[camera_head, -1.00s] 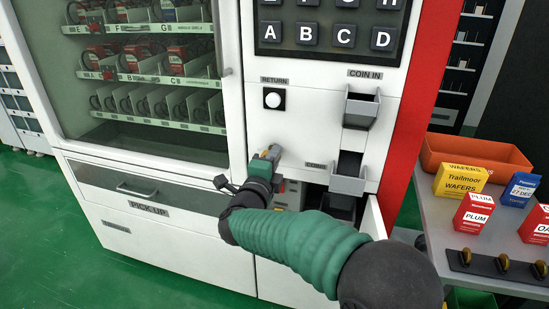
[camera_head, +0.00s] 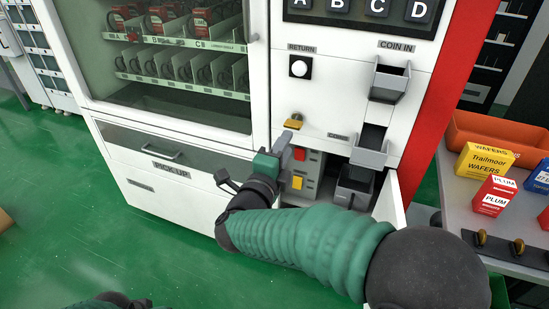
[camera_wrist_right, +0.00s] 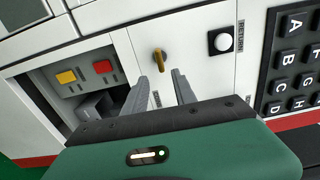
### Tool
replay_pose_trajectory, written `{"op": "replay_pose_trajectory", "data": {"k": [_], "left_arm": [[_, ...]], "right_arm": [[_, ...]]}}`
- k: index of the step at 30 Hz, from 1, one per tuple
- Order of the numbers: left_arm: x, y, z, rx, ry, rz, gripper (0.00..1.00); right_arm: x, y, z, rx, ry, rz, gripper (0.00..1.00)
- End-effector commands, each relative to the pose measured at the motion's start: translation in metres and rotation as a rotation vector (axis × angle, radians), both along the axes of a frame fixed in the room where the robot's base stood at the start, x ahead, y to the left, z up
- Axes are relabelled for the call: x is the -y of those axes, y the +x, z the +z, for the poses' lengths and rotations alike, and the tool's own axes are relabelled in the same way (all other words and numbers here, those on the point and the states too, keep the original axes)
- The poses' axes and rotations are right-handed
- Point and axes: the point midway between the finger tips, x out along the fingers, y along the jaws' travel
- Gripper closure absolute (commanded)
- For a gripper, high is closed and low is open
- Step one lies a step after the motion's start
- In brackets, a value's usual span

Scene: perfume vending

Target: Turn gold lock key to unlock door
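The gold lock key (camera_head: 293,121) sits on the white front of the vending machine, below the RETURN button, and lies roughly level. It also shows in the right wrist view (camera_wrist_right: 160,58), just beyond the fingertips. My right gripper (camera_head: 284,142) is below the key and apart from it. In the right wrist view its two grey fingers (camera_wrist_right: 160,78) are spread with nothing between them. A white door panel (camera_head: 390,202) stands swung out at the right of an open lower compartment. Part of my left arm shows at the bottom left edge; its fingers are out of view.
Inside the open compartment are a red button (camera_head: 299,154) and a yellow button (camera_head: 297,182). The RETURN button (camera_head: 299,67) is above the key. A table (camera_head: 455,205) with boxes and an orange bin stands right.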

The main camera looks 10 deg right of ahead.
Motion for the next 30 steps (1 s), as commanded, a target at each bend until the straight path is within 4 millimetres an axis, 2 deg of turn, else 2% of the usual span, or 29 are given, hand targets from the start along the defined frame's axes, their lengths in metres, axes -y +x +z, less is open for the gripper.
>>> {"op": "replay_pose_trajectory", "data": {"k": [1,6,12,25,28,30], "left_arm": [[0.0,0.0,0.006,0.0,0.0,0.0,1.0],[0.0,0.0,0.012,0.0,0.0,0.0,1.0],[0.0,0.0,0.014,0.0,0.0,0.0,1.0],[0.0,0.0,0.013,0.0,0.0,0.0,1.0],[0.0,0.0,0.013,0.0,0.0,0.0,1.0],[0.0,0.0,0.013,0.0,0.0,0.0,1.0]], "right_arm": [[-0.01,-0.011,0.003,-0.002,-0.001,0.007,0.67],[-0.032,-0.044,0.001,-0.001,0.0,0.005,0.67],[-0.042,-0.06,-0.001,-0.001,0.001,0.001,0.67],[-0.042,-0.06,-0.001,-0.002,-0.001,0.003,0.67],[-0.043,-0.049,-0.006,-0.043,-0.04,0.065,0.67],[-0.047,-0.033,-0.016,-0.123,-0.118,0.181,0.67]]}}
